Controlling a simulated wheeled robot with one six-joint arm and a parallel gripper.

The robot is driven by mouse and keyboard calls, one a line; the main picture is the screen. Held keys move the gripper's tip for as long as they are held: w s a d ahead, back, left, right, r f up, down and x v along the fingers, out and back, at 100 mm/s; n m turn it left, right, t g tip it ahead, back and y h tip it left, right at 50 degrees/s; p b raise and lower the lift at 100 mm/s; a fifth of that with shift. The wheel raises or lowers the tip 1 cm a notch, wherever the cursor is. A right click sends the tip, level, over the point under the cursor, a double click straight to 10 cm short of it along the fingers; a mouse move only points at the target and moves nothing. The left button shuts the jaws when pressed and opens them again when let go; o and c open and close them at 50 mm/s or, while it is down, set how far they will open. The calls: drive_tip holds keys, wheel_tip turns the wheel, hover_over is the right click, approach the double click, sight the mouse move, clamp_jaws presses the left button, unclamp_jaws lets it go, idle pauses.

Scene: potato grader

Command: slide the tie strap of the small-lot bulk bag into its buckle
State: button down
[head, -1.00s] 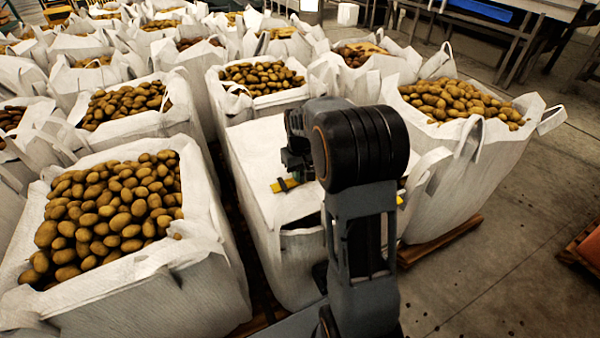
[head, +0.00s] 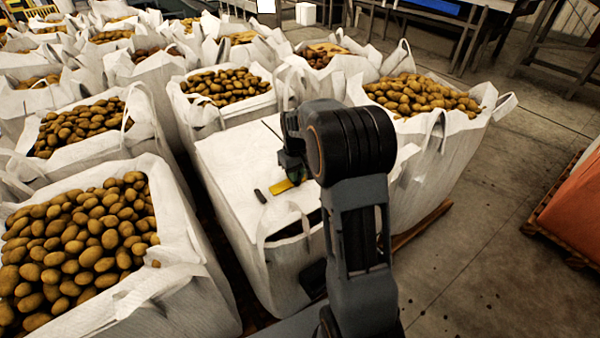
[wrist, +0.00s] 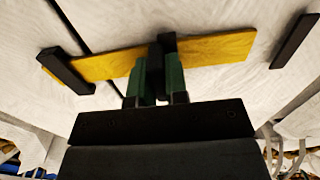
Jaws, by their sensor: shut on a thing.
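The yellow tie strap (wrist: 215,50) lies across the white top of the closed bulk bag (head: 228,150). It also shows in the head view (head: 281,187). My gripper (wrist: 156,82) is shut on the middle of the strap; the green fingers hide part of it. In the wrist view, one dark bar (wrist: 67,70) crosses the strap's left end. A second dark bar (wrist: 294,40), likely the buckle, lies apart beyond the strap's right end, with a small gap. In the head view a dark bar (head: 260,195) lies just left of the strap. My arm hides the strap's far part.
Open bags of potatoes stand close around: one at left (head: 75,250), one behind (head: 222,88), one at right (head: 425,98). White loops stand up from the bag corners. Clear floor (head: 480,240) lies at right, with a pallet (head: 560,205) beyond.

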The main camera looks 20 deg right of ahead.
drive_tip(key=shift+d, duration=0.1)
drive_tip(key=c, duration=1.1)
unclamp_jaws()
drive_tip(key=shift+d, duration=0.1)
wheel_tip(320, 180, up, 14)
drive_tip(key=shift+f+p, duration=0.1)
drive_tip(key=shift+p, duration=0.7)
